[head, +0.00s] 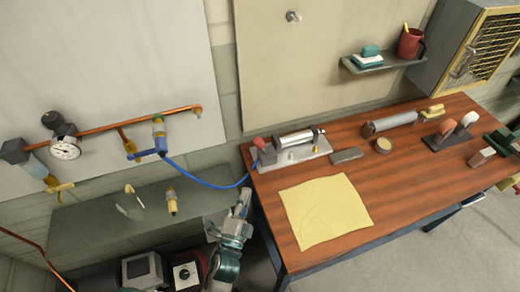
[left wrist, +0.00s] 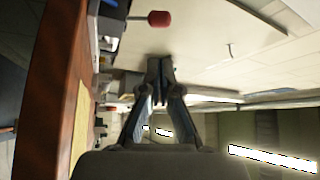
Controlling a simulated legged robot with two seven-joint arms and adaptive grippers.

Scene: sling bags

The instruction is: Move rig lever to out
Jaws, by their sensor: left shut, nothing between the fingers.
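The rig (head: 292,152) is a grey plate with a silver cylinder at the back left corner of the wooden table. Its lever has a red knob (head: 259,142) at the left end. In the left wrist view the red knob (left wrist: 158,18) sits on a thin metal rod, beyond the fingertips and apart from them. My left gripper (head: 244,194) is at the table's left edge, below and in front of the rig in the head view. Its fingers (left wrist: 160,66) are shut together with nothing between them. My right gripper is not in view.
A blue hose (head: 205,184) runs from the wall pipe valve to the rig, behind my left gripper. A yellow cloth (head: 327,210) lies on the table (head: 400,190). A grey block (head: 347,155) lies right of the rig. A grey shelf (head: 90,218) is at the left.

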